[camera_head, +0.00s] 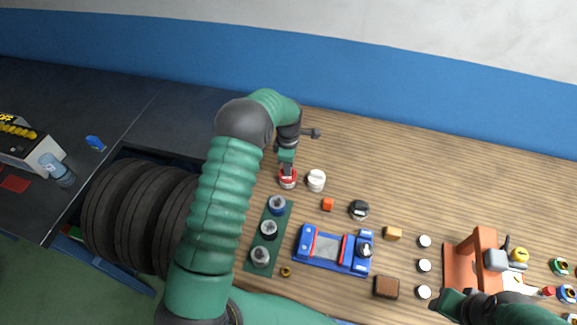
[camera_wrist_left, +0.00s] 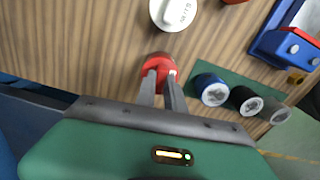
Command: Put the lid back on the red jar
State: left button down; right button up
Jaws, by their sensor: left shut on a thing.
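My left gripper (camera_head: 287,168) reaches down at the middle of the wooden bench and is shut on a small red round thing (camera_head: 288,180). In the left wrist view the two fingertips (camera_wrist_left: 161,77) are close together at the red thing (camera_wrist_left: 158,62). I cannot tell whether the fingers hold the red jar or only its lid; the fingers hide part of it. A white round container (camera_head: 316,181) stands just to its right; it also shows in the left wrist view (camera_wrist_left: 173,11). My right gripper (camera_head: 455,302) is at the lower right, and its fingers are unclear.
A green mat (camera_head: 283,222) with blue, black and grey round pieces lies just below. An orange stand (camera_head: 460,262) is at right. The bench's back strip is clear.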

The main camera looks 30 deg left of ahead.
pick_arm(q)
jog(key=shift+f, duration=0.15)
dwell(0.5)
jog(key=c, duration=1.3)
grip_release()
jog(key=shift+c, duration=0.2)
jog(key=o, duration=0.5)
jog(key=shift+r+p, duration=2.55)
jog(key=shift+r, duration=1)
jog(key=shift+c, duration=0.5)
